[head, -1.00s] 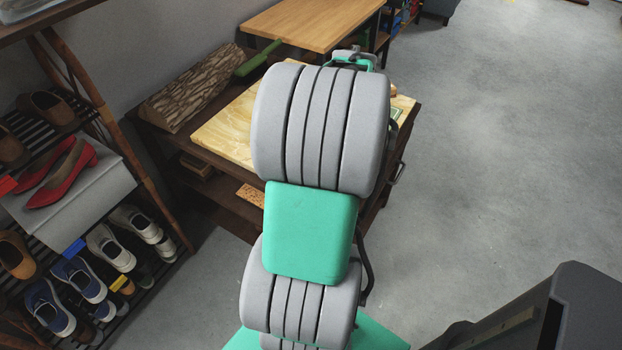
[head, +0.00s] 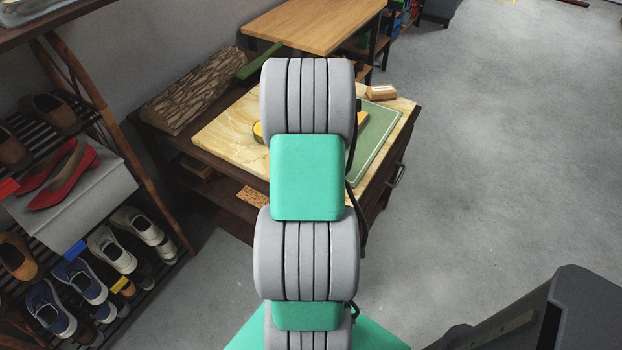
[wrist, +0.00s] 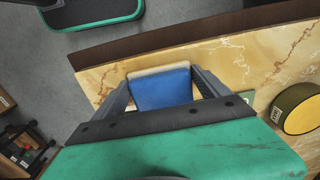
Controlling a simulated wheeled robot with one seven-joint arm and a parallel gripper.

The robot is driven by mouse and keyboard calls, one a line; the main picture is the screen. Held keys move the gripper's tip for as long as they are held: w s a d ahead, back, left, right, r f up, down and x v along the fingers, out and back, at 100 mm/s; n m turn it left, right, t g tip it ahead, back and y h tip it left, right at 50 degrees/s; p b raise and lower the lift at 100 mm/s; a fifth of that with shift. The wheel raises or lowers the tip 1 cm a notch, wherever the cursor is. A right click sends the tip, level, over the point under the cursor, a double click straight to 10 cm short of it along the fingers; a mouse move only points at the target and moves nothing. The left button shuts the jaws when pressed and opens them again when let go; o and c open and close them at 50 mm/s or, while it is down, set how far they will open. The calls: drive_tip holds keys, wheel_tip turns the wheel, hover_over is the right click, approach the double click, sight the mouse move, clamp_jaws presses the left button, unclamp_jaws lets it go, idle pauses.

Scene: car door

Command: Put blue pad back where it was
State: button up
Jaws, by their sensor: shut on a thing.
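The blue pad (wrist: 160,88), with a pale cream strip along its far edge, shows in the wrist view between the two dark fingers. My gripper (wrist: 165,80) is shut on it. Beneath and around it is the marbled yellow worktop (wrist: 240,60) of the bench; I cannot tell whether the pad touches it. In the head view my own arm hides the gripper and the pad. There the worktop (head: 225,130) shows on both sides of the arm.
A round yellow and dark green object (wrist: 298,108) lies on the worktop. A green mat (head: 378,135) and a small wooden block (head: 381,92) are on its right side. A log (head: 190,92) lies behind left.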

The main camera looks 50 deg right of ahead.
drive_tip(key=o, duration=1.1)
drive_tip(key=shift+f, duration=0.1)
drive_tip(key=shift+o, duration=0.2)
wheel_tip(320, 180, up, 12)
drive_tip(key=w+a+r+n, duration=0.2)
drive_tip(key=w+a+n, duration=0.1)
drive_tip(key=a, duration=0.5)
drive_tip(key=w+a+r+n, duration=0.2)
drive_tip(key=w+a+n, duration=0.15)
drive_tip(key=a, duration=0.45)
drive_tip(key=s+a+n+t, duration=0.1)
drive_tip(key=s+a+n, duration=0.3)
drive_tip(key=a, duration=0.6)
drive_tip(key=s+a+n+t, duration=0.1)
drive_tip(key=a+n+t, duration=0.1)
drive_tip(key=a+n, duration=0.65)
drive_tip(key=shift+m, duration=0.9)
drive_tip(key=r+p, duration=0.1)
drive_tip(key=a+r+p, duration=0.1)
drive_tip(key=r+p, duration=0.1)
drive_tip(key=shift+w+a+r+p, duration=0.3)
drive_tip(key=shift+w+r+p, duration=0.05)
drive_tip(key=shift+r, duration=0.05)
